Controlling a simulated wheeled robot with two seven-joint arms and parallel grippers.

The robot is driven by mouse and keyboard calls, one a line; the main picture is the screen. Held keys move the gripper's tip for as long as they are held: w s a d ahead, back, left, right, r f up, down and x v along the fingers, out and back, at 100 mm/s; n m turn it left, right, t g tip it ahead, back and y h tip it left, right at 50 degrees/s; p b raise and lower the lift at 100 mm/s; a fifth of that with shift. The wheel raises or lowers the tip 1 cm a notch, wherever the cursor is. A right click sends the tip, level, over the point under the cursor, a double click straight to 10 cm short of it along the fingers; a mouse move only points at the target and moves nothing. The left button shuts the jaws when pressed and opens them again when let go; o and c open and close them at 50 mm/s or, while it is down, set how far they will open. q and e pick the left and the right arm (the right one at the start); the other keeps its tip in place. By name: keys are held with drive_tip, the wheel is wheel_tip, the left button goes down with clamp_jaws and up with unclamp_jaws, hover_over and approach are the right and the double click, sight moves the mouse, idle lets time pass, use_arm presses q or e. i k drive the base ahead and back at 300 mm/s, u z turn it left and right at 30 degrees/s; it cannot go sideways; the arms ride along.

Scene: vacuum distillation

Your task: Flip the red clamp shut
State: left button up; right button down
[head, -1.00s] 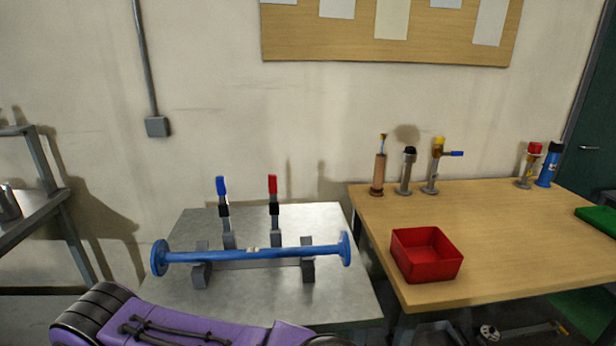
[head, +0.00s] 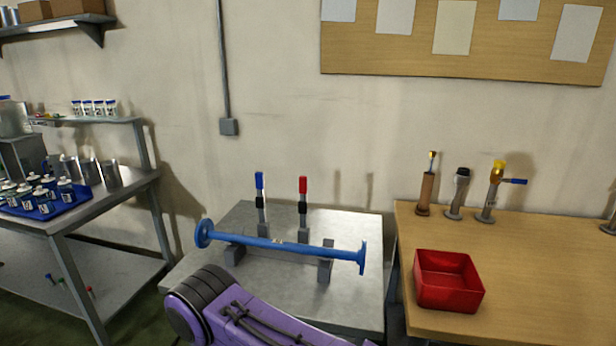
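The red clamp (head: 303,201) stands upright on the grey metal table (head: 350,298), behind the blue flanged pipe (head: 300,245). Its red-tipped handle points straight up. The blue clamp (head: 261,201) stands upright to its left in the same way. The pipe lies across grey cradle blocks (head: 325,262) in front of both clamps. A purple arm link of mine crosses the bottom of the head view, in front of the table. Neither of my grippers is in view.
A wooden table (head: 540,270) on the right holds a red bin (head: 447,281) and several valve-like fittings (head: 489,192). On the left a metal bench (head: 110,200) holds a blue tray (head: 45,209) of small bottles. The wall behind carries a board (head: 430,62).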

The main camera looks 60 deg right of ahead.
sight(303, 180)
drive_tip(key=z, duration=1.55)
